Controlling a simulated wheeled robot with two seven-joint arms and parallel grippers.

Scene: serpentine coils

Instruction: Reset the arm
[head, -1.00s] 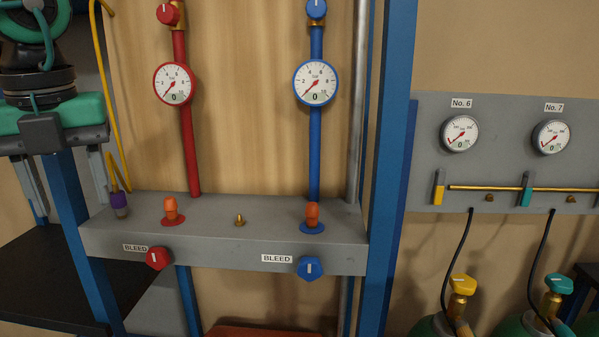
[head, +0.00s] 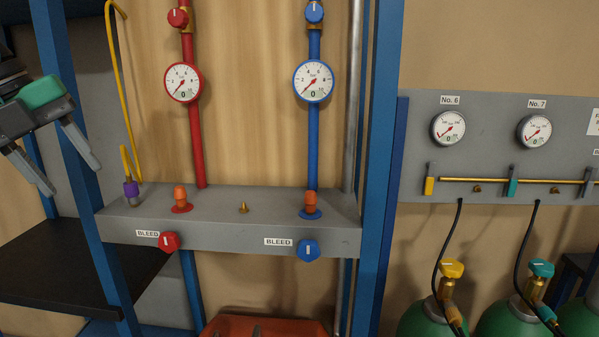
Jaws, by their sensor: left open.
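My left gripper (head: 66,164) is at the left edge of the head view, with a green and dark grey body and two grey fingers spread apart. It is open and nothing shows between the fingers. It hangs in front of the blue frame's left post, left of the grey manifold shelf, and appears clear of it. My right gripper is not in view.
Green cylinders (head: 425,319) stand at lower right. A black shelf (head: 50,262) is at lower left.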

